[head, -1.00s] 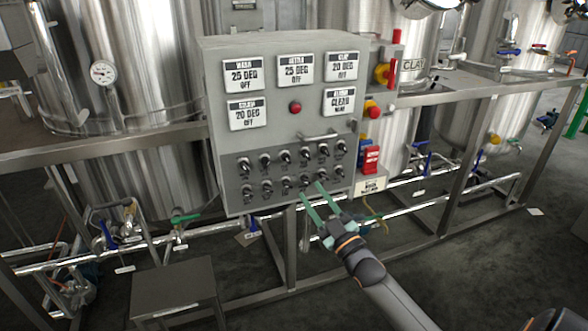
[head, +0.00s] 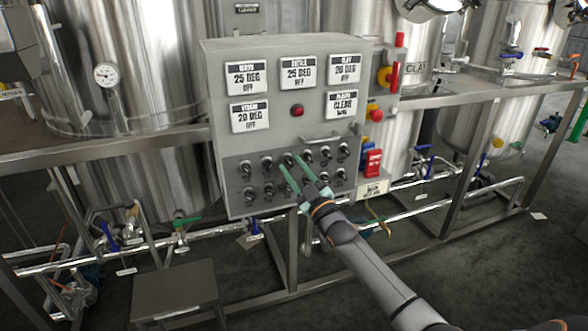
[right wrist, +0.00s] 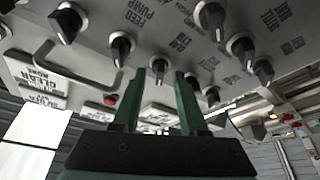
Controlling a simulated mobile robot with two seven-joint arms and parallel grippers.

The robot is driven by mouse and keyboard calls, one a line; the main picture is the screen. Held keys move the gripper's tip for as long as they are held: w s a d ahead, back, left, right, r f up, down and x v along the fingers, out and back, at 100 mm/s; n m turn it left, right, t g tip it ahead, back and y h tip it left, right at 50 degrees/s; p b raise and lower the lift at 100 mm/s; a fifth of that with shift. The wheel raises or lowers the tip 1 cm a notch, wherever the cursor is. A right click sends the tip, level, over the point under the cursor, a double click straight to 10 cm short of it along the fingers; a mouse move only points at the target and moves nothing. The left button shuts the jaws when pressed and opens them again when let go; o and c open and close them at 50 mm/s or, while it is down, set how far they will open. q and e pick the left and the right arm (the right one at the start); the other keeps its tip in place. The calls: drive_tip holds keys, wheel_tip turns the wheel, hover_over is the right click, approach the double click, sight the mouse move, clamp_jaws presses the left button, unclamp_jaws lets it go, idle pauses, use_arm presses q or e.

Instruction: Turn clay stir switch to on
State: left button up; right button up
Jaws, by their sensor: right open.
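The grey control panel (head: 222,140) carries two rows of black rotary switches (head: 308,155) on its lower part. I cannot read which one is the clay stir switch. My left gripper is not in view.
A metal handle (head: 322,138) sticks out above the switches, and a red button (head: 297,110) sits higher. A red switch box (head: 373,162) is right of the panel. A tank labelled CLAY (head: 418,69) stands behind. A metal step (head: 175,290) is at lower left.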

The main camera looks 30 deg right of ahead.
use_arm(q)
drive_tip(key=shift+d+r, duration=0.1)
use_arm(e)
clamp_jaws()
idle(0.3)
